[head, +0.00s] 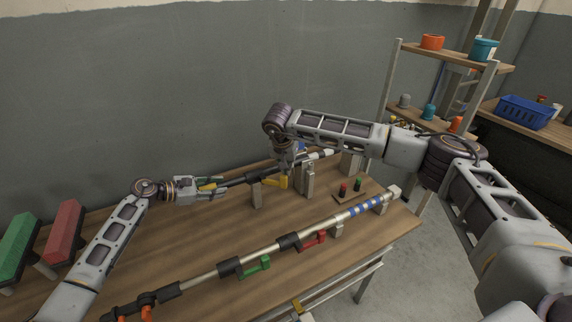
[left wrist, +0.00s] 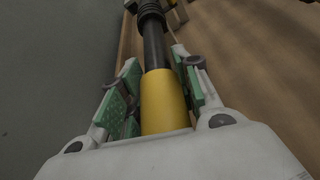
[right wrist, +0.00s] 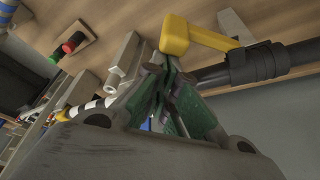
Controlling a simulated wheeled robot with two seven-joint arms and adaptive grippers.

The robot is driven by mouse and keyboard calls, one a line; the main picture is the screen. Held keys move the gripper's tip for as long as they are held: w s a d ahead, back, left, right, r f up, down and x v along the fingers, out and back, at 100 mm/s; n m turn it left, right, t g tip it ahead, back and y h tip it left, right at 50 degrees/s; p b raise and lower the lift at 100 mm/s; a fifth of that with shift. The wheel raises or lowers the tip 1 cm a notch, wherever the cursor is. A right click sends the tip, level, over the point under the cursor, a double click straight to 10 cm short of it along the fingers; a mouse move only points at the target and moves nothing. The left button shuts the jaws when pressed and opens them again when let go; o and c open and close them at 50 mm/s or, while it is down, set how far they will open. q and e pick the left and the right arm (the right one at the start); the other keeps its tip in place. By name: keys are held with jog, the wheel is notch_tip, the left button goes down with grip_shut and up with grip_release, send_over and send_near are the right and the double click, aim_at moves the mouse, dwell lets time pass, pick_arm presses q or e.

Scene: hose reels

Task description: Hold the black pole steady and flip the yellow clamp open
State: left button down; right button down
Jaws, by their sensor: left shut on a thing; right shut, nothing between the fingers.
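The black pole (head: 236,181) lies on supports along the back of the table. My left gripper (head: 212,184) is shut around its yellow sleeve (left wrist: 165,100), with green pads on both sides. The yellow clamp (head: 275,182) sits on the pole to the right of my left gripper. In the right wrist view the clamp's yellow lever (right wrist: 197,38) sticks out sideways from a black collar (right wrist: 250,64). My right gripper (head: 290,165) is shut and empty, pointing down beside the clamp. Its fingertips (right wrist: 165,68) are close to the lever; I cannot tell whether they touch.
A second pole (head: 264,252) with a green clamp (head: 255,267) and a red clamp (head: 315,241) lies in front. An upright grey block (head: 308,178) stands just right of my right gripper. Red and green pegs (head: 350,188) stand on a small board. Red and green pads (head: 64,231) stand at left.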

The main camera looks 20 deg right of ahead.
aim_at(282, 176)
jog(key=s+m, duration=0.1)
jog(key=m, duration=0.1)
jog(key=s+a+m+g+h, duration=0.1)
jog(key=m, duration=0.1)
jog(key=shift+s+a, duration=0.15)
jog(key=shift+s, duration=0.25)
jog(key=shift+s+a+m, duration=0.15)
jog(key=shift+s+m, duration=0.05)
jog(key=shift+m, duration=0.1)
jog(key=shift+s+a, duration=0.4)
jog(key=shift+s, duration=0.1)
jog(key=shift+w+a, duration=0.1)
jog(key=shift+w, duration=0.1)
jog(key=shift+w+a, duration=0.3)
jog(key=shift+w, duration=0.2)
jog(key=shift+d, duration=0.1)
